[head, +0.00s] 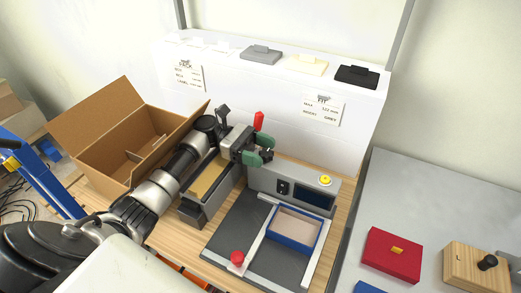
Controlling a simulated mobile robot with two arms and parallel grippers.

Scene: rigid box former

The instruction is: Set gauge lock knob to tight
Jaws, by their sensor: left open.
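A round red knob (237,257) stands at the front end of a pale bar on the dark machine bed (238,222). It looks like the gauge lock knob, but its tight or loose setting cannot be read. My left gripper (267,150), with green fingertips, is open behind the bed, above the back left of the grey control housing (262,181). It is well apart from the red knob. A red upright handle (259,121) shows just behind the fingers; whether they touch it is unclear. My right gripper is not in view.
A blue-rimmed tray (293,245) lies between the pale bars. An open cardboard box (104,141) stands at left. At right, a grey table (411,200) holds a red box (392,252) and a wooden block (470,266) with a black knob. A white ledge (275,89) stands behind.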

